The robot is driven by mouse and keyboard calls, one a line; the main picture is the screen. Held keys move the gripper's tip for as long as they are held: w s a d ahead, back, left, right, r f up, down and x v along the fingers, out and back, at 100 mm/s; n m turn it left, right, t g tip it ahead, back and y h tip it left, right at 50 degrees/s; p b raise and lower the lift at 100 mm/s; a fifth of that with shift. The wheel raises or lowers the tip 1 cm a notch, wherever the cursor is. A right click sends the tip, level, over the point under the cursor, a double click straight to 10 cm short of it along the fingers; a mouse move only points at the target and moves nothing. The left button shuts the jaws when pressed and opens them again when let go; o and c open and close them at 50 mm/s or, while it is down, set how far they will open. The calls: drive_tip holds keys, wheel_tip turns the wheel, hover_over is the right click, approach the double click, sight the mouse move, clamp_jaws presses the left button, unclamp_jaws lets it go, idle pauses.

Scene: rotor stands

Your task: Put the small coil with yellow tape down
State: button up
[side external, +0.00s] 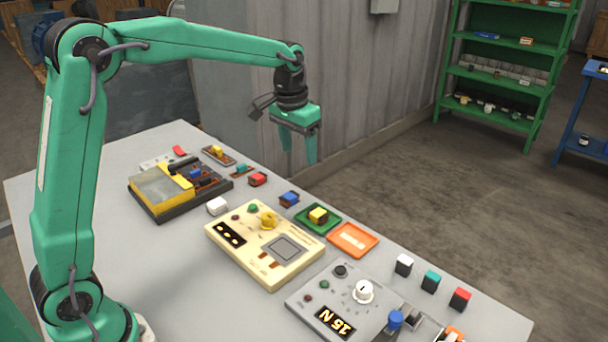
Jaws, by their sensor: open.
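A small coil with yellow tape (318,214) sits on a green tray (332,226) near the far edge of the table, with dark parts around its yellow top. My gripper (298,154) is open and empty, its fingers pointing down, well above the table. In the picture it is above the green tray and a little to its left. Another small yellow-topped piece (217,151) rests on a brown holder (226,159) at the back; it is too small to tell whether it is also a coil.
An empty-looking orange tray (353,240) lies right of the green one. A cream device with a yellow knob (264,247) and a grey device (340,299) stand in front. Small blue (289,198) and red (258,179) pieces lie left. White, teal and red blocks line the right edge.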

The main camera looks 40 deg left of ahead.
drive_tip(key=s+r+t, duration=0.2)
drive_tip(key=s+r, duration=0.3)
drive_tip(key=s, duration=0.8)
drive_tip(key=s+f+t, duration=0.1)
drive_tip(key=s+f, duration=0.1)
drive_tip(key=s, duration=0.5)
drive_tip(key=s+d+f+t, duration=0.1)
drive_tip(key=s, duration=0.6)
drive_tip(key=shift+f, duration=0.35)
drive_tip(key=shift+d, duration=0.1)
